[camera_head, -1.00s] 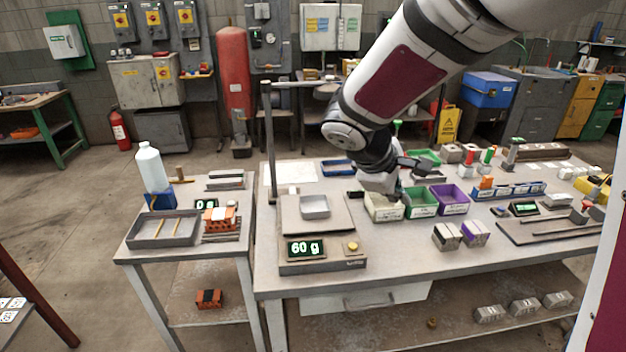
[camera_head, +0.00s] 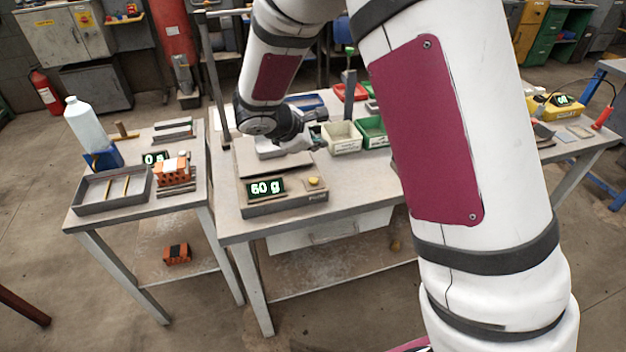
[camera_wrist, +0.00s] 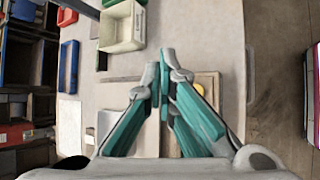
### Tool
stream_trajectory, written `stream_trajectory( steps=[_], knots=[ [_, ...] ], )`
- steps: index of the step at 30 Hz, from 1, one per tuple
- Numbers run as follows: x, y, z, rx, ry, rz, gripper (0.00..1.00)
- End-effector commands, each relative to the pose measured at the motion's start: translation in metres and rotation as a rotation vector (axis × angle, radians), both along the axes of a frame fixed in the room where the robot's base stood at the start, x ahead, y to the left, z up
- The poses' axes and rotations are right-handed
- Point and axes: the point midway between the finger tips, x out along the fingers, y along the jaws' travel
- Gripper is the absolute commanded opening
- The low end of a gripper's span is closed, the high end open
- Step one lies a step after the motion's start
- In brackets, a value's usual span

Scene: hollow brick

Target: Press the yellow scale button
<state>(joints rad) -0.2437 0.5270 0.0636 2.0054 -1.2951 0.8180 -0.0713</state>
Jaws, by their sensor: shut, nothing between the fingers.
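In the wrist view the teal fingers (camera_wrist: 165,62) are shut and empty. The metal pan (camera_head: 270,146) on the scale is partly hidden by my arm.
A white bin (camera_head: 341,139) and a green bin (camera_head: 371,134) stand right of my gripper. A metal post (camera_head: 214,80) rises behind the scale's left side. A side table at left holds a tray (camera_head: 112,202), a bottle (camera_head: 85,124) and an orange hollow brick (camera_head: 172,173).

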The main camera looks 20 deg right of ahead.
Motion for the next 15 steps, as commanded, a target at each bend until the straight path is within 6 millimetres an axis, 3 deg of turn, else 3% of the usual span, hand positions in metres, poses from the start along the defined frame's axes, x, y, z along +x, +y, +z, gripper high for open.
stream_trajectory(
  steps=[15],
  knots=[
    [0.002, 0.000, -0.067, -0.001, 0.001, 0.001, 0.00]
  ],
)
